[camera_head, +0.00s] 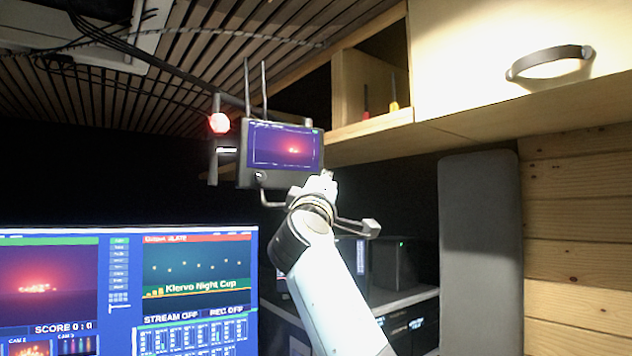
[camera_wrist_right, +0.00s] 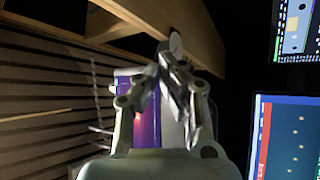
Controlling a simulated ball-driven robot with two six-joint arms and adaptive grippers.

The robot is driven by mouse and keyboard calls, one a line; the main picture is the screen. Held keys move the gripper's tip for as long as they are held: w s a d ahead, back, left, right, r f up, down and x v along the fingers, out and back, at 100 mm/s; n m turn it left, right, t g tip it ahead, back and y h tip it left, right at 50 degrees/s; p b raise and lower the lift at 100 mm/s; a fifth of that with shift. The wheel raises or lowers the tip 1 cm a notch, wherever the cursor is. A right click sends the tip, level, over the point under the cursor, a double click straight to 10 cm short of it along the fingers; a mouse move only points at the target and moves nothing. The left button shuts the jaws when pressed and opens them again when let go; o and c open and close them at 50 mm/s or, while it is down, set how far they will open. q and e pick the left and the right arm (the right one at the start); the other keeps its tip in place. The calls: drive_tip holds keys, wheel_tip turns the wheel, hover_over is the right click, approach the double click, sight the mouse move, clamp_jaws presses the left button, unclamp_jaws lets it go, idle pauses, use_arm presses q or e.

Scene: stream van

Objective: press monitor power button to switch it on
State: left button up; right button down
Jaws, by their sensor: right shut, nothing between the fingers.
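A small dark monitor (camera_head: 242,150) with two antennas hangs on a bracket; its screen (camera_head: 283,147) is lit with a purple and red picture. A small round light spot (camera_head: 259,176), possibly a button, shows at its lower left edge. My right gripper (camera_head: 325,182) is at the monitor's lower right corner in the head view; whether it touches cannot be told. In the right wrist view its fingers (camera_wrist_right: 172,58) are together and empty, with the purple screen (camera_wrist_right: 147,125) behind them. My left gripper is out of view.
A large lit display (camera_head: 125,290) stands at the lower left. A red lamp (camera_head: 219,123) is left of the small monitor. A wooden cabinet (camera_head: 480,60) overhangs at upper right, above a grey padded panel (camera_head: 480,250). Equipment (camera_head: 395,262) stands behind my right arm.

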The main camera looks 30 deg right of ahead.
drive_tip(key=shift+s, duration=0.55)
drive_tip(key=s+p, duration=0.1)
drive_tip(key=s, duration=0.4)
drive_tip(key=shift+s+a, duration=0.15)
drive_tip(key=shift+s, duration=0.2)
drive_tip(key=shift+f, duration=0.1)
